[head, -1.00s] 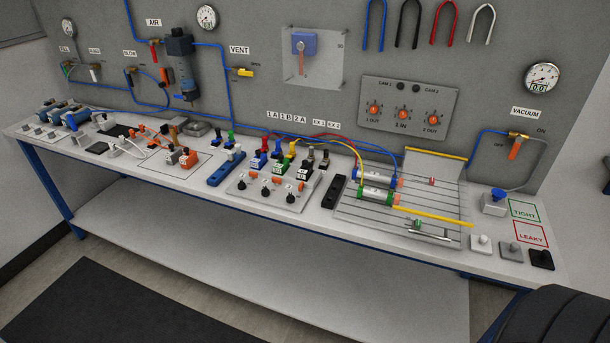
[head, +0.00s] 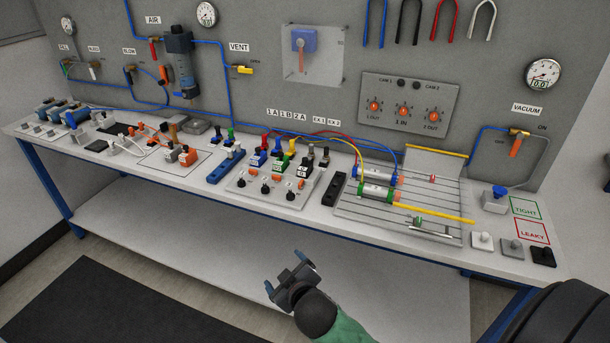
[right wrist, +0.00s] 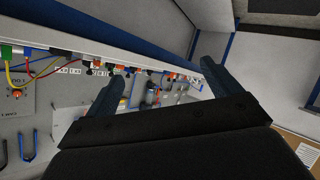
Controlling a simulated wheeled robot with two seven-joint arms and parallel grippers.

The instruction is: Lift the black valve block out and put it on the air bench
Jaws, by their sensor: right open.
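The black valve block (head: 305,167) stands upright at the right end of a short row, beside a green block (head: 281,160) and a blue block (head: 258,158). A grey plate (head: 242,183) with black knobs lies in front of the row. The air bench (head: 170,190) is the long pale worktop under all of them. My right gripper (head: 286,272) is open and empty, in front of the bench edge and below the row in the head view. Its spread fingers (right wrist: 165,67) also show in the right wrist view. My left gripper is not in view.
A black strip with holes (head: 335,189) lies right of the black block, and a blue strip (head: 226,167) left of the row. Thin coloured hoses (head: 350,148) run from the row to cylinders (head: 375,193) on a slotted plate. A lower shelf (head: 220,235) spans under the bench.

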